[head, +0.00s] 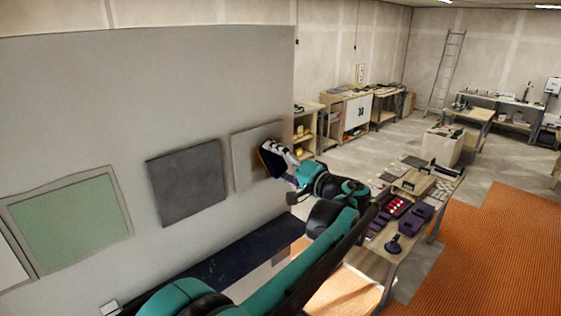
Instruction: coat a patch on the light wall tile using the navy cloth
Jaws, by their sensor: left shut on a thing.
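The light wall tile (242,162) is a pale grey square on the wall panel, to the right of a dark grey tile. My left gripper (277,155) is at the right part of the light tile. It is shut on the navy cloth (270,164), a dark pad that overlaps the tile's face. The cloth looks at or very near the surface; I cannot tell whether it touches. A darker brownish area shows around the cloth, and I cannot tell if it is shadow or coating. My right gripper is not in view.
The dark grey tile (187,182) and a framed green panel (72,222) are farther left on the wall. A dark ledge (225,262) runs below. A workbench (378,262) with purple trays and tools stands right of my arm. An orange floor area (495,250) is clear.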

